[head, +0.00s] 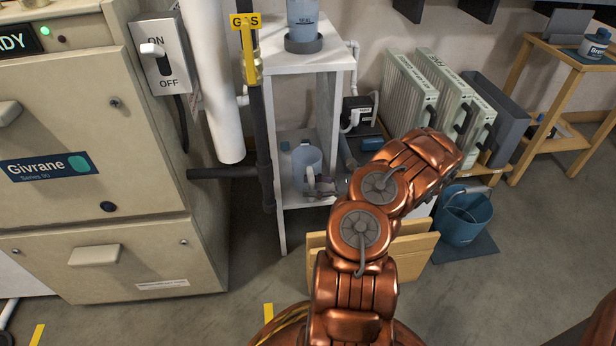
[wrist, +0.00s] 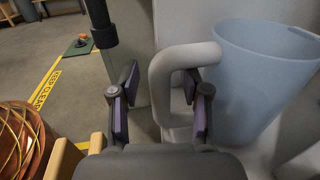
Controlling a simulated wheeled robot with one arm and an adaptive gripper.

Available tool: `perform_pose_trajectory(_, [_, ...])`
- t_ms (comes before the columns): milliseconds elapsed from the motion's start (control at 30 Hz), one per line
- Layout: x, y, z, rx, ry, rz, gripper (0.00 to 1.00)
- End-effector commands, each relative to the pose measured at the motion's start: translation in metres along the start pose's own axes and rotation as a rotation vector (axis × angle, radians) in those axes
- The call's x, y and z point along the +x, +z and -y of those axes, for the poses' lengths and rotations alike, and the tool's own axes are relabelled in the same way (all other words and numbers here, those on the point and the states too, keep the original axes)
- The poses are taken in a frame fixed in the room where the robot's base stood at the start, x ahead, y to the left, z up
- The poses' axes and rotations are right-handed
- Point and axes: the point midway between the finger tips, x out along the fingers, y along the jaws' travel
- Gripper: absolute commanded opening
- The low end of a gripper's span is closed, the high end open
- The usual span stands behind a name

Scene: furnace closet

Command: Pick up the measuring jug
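The measuring jug (head: 306,160) is a blue, translucent vessel standing on the lower shelf of a white stand (head: 297,72). In the wrist view its body (wrist: 262,80) fills the right side, with its thick grey handle (wrist: 160,82) facing my gripper. My gripper (wrist: 158,108) is open, and the upright part of the handle lies between its two fingers in that view. The right finger overlaps the gap between handle and body. I cannot tell whether either finger touches the handle. In the head view my gripper is small and partly hidden by my copper arm.
A grey pipe (head: 262,150) runs down close to the stand's left side. Open floor (head: 520,245) lies further right.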

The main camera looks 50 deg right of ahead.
Motion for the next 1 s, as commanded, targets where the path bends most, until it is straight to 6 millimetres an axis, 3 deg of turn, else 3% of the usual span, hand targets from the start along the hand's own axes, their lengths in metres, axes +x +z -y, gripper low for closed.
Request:
perform_pose_trajectory(67, [0.0000, 0.0000, 0.0000, 0.000, 0.000, 0.000, 0.35])
perform_pose_trajectory(400, [0.0000, 0.0000, -0.0001, 0.000, 0.000, 0.000, 0.00])
perform_pose_trajectory(1000, [0.0000, 0.0002, 0.0001, 0.000, 0.000, 0.000, 0.00])
